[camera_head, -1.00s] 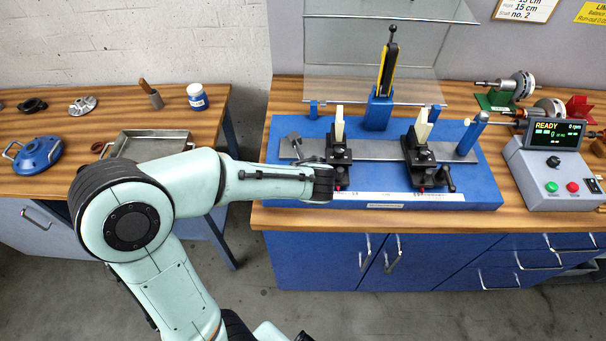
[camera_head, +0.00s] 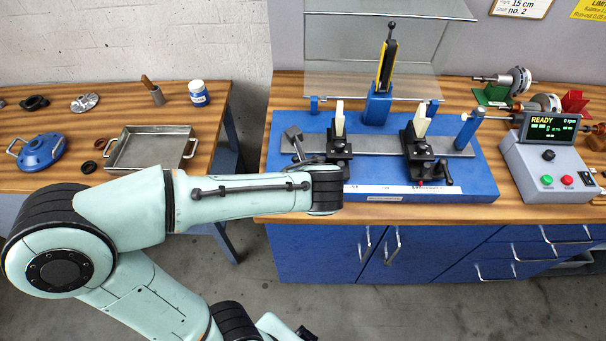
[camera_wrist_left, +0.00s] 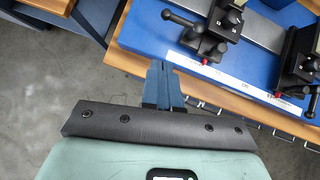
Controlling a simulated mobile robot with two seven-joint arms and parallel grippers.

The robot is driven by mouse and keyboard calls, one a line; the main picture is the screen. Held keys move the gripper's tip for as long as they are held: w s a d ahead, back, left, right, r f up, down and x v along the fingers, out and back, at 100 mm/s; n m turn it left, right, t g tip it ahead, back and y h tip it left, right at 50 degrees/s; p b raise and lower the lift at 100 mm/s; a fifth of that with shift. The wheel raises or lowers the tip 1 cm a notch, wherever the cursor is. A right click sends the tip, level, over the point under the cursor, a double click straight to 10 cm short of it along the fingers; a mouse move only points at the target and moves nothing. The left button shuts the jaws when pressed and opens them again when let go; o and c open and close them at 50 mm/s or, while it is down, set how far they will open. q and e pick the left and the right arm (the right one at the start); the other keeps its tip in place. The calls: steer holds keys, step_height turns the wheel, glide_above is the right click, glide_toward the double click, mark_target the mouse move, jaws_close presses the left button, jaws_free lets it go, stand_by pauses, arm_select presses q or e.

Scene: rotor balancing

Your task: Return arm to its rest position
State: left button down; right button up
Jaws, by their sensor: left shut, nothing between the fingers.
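My left arm (camera_head: 240,200) comes in from the left, and its dark wrist end (camera_head: 326,190) is over the front edge of the blue balancing stand (camera_head: 480,185). The fingers are hidden in the head view. In the left wrist view my left gripper (camera_wrist_left: 162,84) is shut and empty, with its fingertips beside the wooden bench edge (camera_wrist_left: 125,60). The stand's blue base (camera_wrist_left: 150,30) lies just past them, apart from the fingers as far as I can see. My right gripper does not show.
The stand carries two black clamp supports (camera_head: 338,160) and a tall post with a yellow-edged indicator (camera_head: 386,65). A control box (camera_head: 545,170) reads READY at right. A metal tray (camera_head: 150,150) and a blue round part (camera_head: 40,153) sit on the left table. Floor shows between the benches.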

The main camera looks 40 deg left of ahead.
arm_select(q)
steer(key=s+d+f+n+g+h, duration=0.2)
steer(key=d+f+n+g+h, duration=0.3)
steer(key=f, duration=0.8)
steer(key=s+d+f+n+g+h, duration=0.1)
steer(key=s+d+f+n+h, duration=0.15)
steer(key=d+f+n, duration=0.75)
steer(key=s+f+n+h, duration=0.1)
steer(key=s+f+n, duration=0.3)
steer(key=f+n, duration=0.3)
steer(key=s+f+n+h, duration=0.1)
steer(key=s+f+n, duration=0.4)
steer(key=f, duration=0.8)
steer(key=n, duration=0.2)
steer(key=shift+a+n, duration=0.15)
steer(key=shift+n, duration=0.25)
steer(key=shift+f, duration=0.1)
